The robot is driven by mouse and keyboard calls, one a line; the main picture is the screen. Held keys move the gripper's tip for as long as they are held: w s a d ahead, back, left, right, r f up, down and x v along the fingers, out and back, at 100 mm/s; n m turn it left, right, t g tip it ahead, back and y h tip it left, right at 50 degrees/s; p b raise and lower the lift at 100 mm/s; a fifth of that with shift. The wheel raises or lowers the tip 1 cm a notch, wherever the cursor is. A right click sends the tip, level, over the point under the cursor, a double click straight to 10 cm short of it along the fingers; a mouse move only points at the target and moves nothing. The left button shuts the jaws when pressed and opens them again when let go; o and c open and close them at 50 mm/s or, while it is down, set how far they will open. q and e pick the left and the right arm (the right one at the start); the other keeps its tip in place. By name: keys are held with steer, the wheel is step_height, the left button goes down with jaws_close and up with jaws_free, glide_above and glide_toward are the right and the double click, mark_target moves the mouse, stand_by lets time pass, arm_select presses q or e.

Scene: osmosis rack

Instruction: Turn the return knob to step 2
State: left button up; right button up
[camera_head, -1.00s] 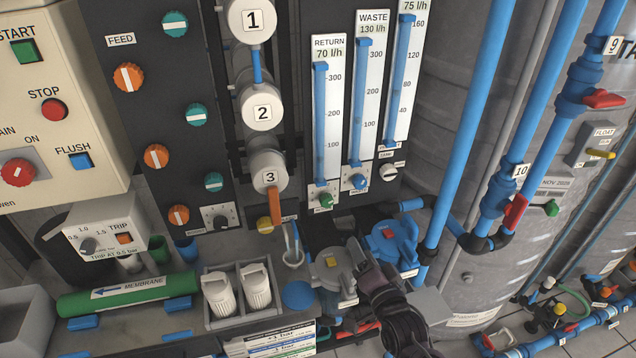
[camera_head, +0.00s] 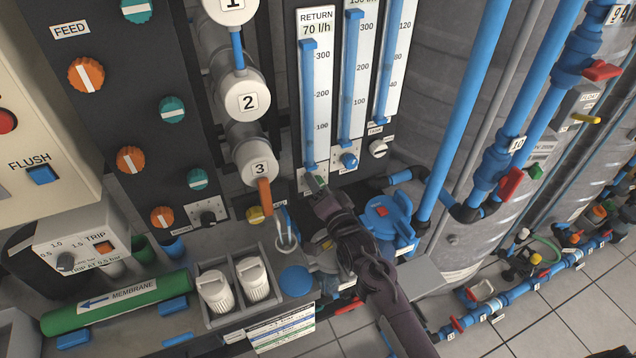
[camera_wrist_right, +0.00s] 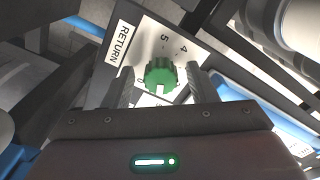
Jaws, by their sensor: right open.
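The return knob is green with a pale pointer mark. In the right wrist view the return knob (camera_wrist_right: 160,76) sits on its white dial plate (camera_wrist_right: 176,45), marked RETURN, with the figures 5, 4 and 0 readable. My right gripper (camera_wrist_right: 160,88) is open, with one finger on each side of the knob; I cannot tell whether they touch it. In the head view my right gripper (camera_head: 318,186) is at the foot of the RETURN flow tube (camera_head: 308,110) and mostly hides the knob. My left gripper is not in view.
Beside it are the blue waste knob (camera_head: 349,160) and a white-marked drain knob (camera_head: 378,149). The orange-handled valve (camera_head: 264,196) hangs close to the left of my gripper. A blue-lidded housing (camera_head: 390,218) stands to the right, below the panel.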

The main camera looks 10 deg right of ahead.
steer(key=shift+w, duration=0.25)
steer(key=c, duration=1)
steer(key=shift+o, duration=0.2)
steer(key=n, duration=0.4)
steer(key=shift+n, duration=0.4)
steer(key=shift+n+p, duration=0.35)
steer(key=shift+n, duration=1.65)
